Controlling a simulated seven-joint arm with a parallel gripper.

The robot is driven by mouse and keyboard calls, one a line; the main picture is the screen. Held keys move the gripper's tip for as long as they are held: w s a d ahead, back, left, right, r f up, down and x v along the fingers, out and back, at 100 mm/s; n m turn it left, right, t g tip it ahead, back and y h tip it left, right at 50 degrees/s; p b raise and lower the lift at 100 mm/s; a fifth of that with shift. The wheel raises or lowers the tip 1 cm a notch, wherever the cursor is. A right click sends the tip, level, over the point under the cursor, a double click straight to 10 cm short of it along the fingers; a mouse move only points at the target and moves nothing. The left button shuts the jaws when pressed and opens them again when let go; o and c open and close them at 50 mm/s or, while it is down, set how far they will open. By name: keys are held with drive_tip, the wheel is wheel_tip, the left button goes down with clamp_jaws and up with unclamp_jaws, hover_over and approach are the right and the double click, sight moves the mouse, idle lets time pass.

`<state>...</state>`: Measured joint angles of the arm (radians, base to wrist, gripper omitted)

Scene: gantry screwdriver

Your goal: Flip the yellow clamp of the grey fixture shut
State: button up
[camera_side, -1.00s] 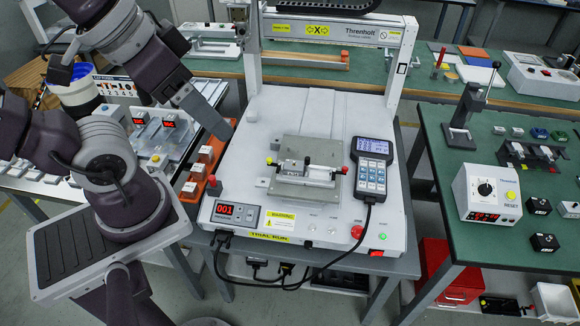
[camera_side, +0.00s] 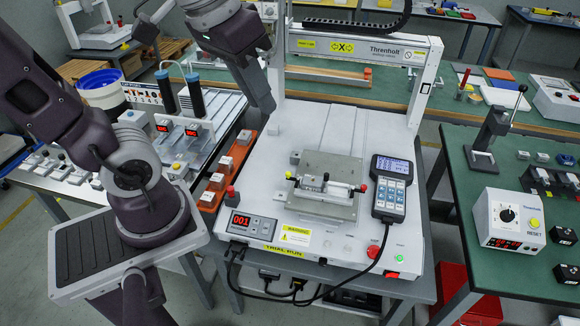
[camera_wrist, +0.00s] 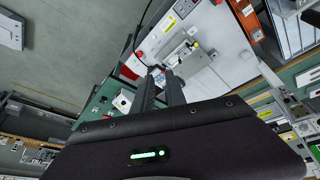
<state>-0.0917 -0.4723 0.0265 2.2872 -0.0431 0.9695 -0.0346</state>
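The grey fixture (camera_side: 324,202) sits on a metal plate on the white gantry machine's bed. Its small clamp parts run across the top, with a tiny yellow tip (camera_side: 289,174) at the left end; the wrist view also shows a yellow spot (camera_wrist: 196,44) there. The clamp's exact angle is too small to tell. My gripper (camera_side: 268,110) hangs above the back left of the bed, apart from the fixture. In the wrist view its two dark fingers (camera_wrist: 159,76) stand apart with nothing held between them.
A keypad pendant (camera_side: 390,188) stands right beside the fixture. The gantry upright (camera_side: 427,85) rises at the back right. An orange strip with grey blocks (camera_side: 216,182) lies left of the machine.

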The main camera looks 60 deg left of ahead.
drive_tip(key=w+a+n, duration=0.1)
drive_tip(key=w, duration=0.2)
drive_tip(key=w+a+n+g, duration=0.1)
drive_tip(key=w+a, duration=0.1)
drive_tip(key=w+a+g, duration=0.1)
drive_tip(key=w, duration=0.2)
drive_tip(key=shift+w+a+f+n+h, duration=0.3)
drive_tip(key=shift+w+a+f+n, duration=0.05)
drive_tip(key=shift+n, duration=0.05)
clamp_jaws()
drive_tip(key=n+g, duration=0.2)
drive_tip(key=n, duration=0.1)
hover_over(292, 179)
drive_tip(key=d, duration=0.3)
wheel_tip(292, 179, down, 5)
drive_tip(key=w+a+f+n+g+h, duration=0.1)
drive_tip(key=w+a+f+n+h, duration=0.1)
drive_tip(key=w+a+f, duration=0.45)
drive_tip(key=s+a+f+n, duration=0.1)
drive_tip(key=a+f, duration=0.2)
drive_tip(key=f, duration=0.3)
drive_tip(key=a+f+n+g+h, duration=0.1)
drive_tip(key=a+f, duration=0.3)
drive_tip(key=f, duration=0.2)
drive_tip(key=shift+s+f, duration=0.15)
drive_tip(key=shift+s, duration=0.2)
